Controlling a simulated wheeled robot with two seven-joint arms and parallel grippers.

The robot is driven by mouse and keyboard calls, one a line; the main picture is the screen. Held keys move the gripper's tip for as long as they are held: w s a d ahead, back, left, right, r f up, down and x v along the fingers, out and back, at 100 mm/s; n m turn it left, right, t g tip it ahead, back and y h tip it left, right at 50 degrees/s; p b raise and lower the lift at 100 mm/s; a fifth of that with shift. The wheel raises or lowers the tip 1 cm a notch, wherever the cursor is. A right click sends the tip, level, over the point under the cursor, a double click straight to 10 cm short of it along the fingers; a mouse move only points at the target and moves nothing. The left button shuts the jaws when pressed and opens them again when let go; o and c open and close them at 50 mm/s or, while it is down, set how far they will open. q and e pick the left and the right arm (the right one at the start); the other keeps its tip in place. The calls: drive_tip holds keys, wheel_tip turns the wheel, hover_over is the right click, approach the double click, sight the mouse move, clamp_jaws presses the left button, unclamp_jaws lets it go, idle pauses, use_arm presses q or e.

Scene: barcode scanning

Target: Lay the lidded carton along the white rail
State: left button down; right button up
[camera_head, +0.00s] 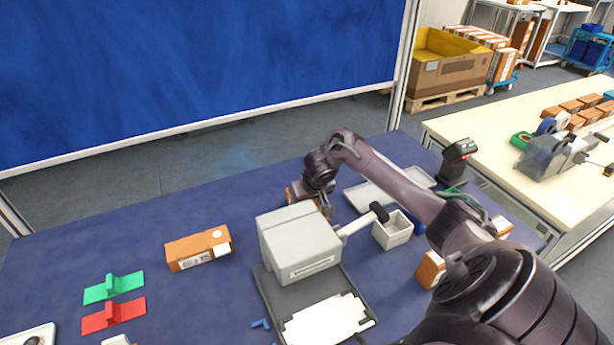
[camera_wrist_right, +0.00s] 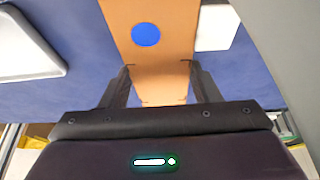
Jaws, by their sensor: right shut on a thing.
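My right gripper (camera_head: 312,203) is behind the grey box-shaped machine in the head view, which hides part of it. In the right wrist view the gripper (camera_wrist_right: 160,85) is shut on an orange-brown carton (camera_wrist_right: 170,55) with a round blue dot on its face. In the head view only a small orange part of this carton (camera_head: 291,197) shows. Whether it is clear of the table cannot be told. A similar carton (camera_head: 198,249) with a white label and round white spot lies left of the machine. No white rail can be picked out surely on the table. My left gripper is out of view.
The grey machine (camera_head: 298,240) stands mid-table on a dark tray (camera_head: 268,292). A small white bin (camera_head: 394,233) and a pale shallow tray (camera_head: 362,199) lie right of it. Green (camera_head: 113,288) and red (camera_head: 113,316) pieces lie front left. The back left table is clear.

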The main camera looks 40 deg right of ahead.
wheel_tip(320, 180, up, 7)
drive_tip(key=shift+w+r, duration=0.1)
wheel_tip(320, 180, up, 10)
drive_tip(key=p, duration=0.5)
drive_tip(key=shift+p, duration=0.4)
drive_tip(key=shift+r+p, duration=0.4)
drive_tip(key=shift+r, duration=0.2)
drive_tip(key=shift+s+r, duration=0.15)
drive_tip(key=shift+s, duration=0.05)
